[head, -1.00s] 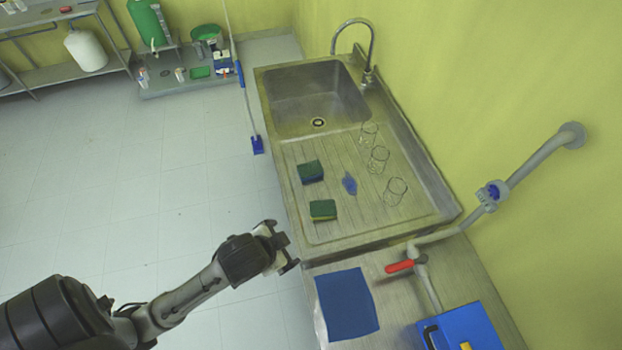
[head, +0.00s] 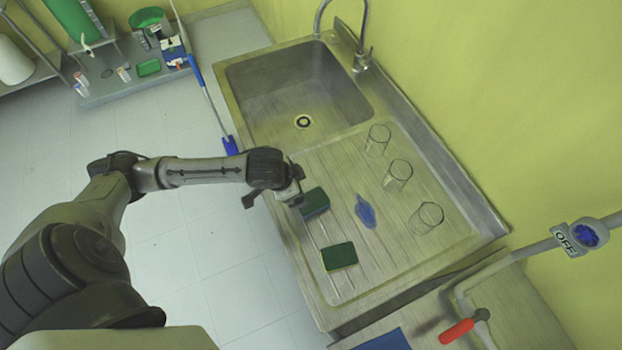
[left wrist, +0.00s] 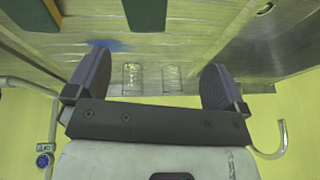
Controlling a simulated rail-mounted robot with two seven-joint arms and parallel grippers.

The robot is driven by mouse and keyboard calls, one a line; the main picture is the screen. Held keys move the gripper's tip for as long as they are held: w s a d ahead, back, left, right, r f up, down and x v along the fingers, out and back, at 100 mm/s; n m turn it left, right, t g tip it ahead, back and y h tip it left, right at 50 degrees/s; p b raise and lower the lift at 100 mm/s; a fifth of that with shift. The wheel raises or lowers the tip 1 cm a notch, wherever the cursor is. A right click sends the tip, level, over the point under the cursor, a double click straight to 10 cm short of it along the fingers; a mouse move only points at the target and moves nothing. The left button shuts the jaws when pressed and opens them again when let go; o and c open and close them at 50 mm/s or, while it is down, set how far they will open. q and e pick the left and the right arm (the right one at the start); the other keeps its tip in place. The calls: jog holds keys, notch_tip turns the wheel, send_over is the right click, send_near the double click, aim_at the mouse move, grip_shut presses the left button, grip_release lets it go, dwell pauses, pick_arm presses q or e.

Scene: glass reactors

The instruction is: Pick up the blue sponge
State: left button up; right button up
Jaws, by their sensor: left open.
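The blue sponge (head: 315,201) lies on the ribbed drainboard close to the sink basin, dark green on top; its blue side shows in the earlier head view. In the left wrist view a dark green sponge top (left wrist: 146,14), likely the same one, is at the upper edge. A second green-topped sponge (head: 339,256) lies nearer the drainboard's front end. It also shows in the left wrist view (left wrist: 38,12). My left gripper (head: 273,199) is open and empty, just left of the blue sponge and over the counter's edge. In the left wrist view its jaws (left wrist: 157,82) are spread wide. My right gripper is not in view.
A flat blue item (head: 366,211) lies right of the sponges. The steel sink basin (head: 290,90) and faucet (head: 362,60) are behind. A pipe with a red-handled valve (head: 458,330) is at lower right.

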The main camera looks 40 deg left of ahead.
pick_arm(q)
jog(key=n, duration=0.2)
send_near(314, 199)
jog(key=shift+h, duration=0.3)
jog(key=x, duration=0.2)
jog(key=b+x, duration=0.1)
jog(key=x, duration=0.1)
jog(key=shift+w+a+f, duration=0.15)
jog(key=shift+a+f, duration=0.1)
jog(key=shift+f, duration=0.1)
jog(key=shift+x, duration=2.7)
jog(key=shift+d, duration=0.1)
jog(key=c, duration=1)
